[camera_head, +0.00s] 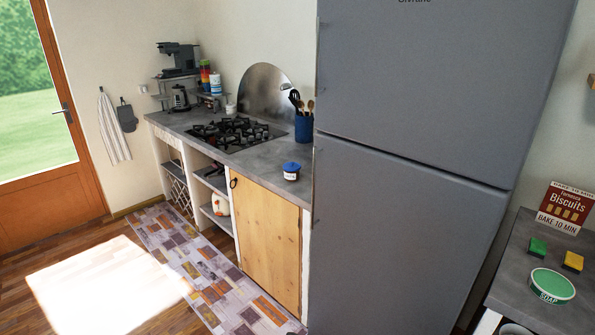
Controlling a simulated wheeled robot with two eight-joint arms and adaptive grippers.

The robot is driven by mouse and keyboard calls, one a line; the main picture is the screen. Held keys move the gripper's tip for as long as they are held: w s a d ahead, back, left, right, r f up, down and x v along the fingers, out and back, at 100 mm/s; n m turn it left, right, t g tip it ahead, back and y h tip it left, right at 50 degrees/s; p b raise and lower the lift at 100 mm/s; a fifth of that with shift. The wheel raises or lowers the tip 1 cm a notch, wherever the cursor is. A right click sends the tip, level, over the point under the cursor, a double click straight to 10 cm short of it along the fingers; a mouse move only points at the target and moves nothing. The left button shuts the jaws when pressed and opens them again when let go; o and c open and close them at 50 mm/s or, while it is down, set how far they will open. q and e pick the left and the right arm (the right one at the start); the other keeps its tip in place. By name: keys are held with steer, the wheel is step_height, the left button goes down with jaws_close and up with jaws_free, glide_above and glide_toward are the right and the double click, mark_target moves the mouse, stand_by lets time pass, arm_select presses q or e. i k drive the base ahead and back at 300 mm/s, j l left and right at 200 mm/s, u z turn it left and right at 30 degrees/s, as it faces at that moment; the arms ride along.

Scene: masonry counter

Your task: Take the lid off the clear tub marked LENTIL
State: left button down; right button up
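A small tub with a blue lid (291,167) stands on the grey counter, near its front edge and close to the fridge. The lid sits on it. Its body (291,176) looks pale with a dark band, and its marking is too small to read, so I cannot tell if it says LENTIL. Neither of my grippers is in view.
A gas hob (232,134) and blue utensil pot (304,128) stand behind the tub. A patterned rug (200,270) lies in front.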

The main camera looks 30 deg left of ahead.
mark_target(291, 166)
steer(key=i+j+u, duration=0.2)
steer(key=u, duration=0.2)
steer(key=i+j+u, duration=0.25)
steer(key=u, duration=0.2)
steer(key=i+j+u, duration=0.15)
steer(key=u, duration=0.25)
steer(key=i+j+u, duration=0.15)
steer(key=i+u, duration=0.65)
steer(key=i+z, duration=0.3)
steer(key=z, duration=0.15)
steer(key=i+j+z, duration=0.15)
steer(key=i+z, duration=0.15)
steer(key=z, duration=0.15)
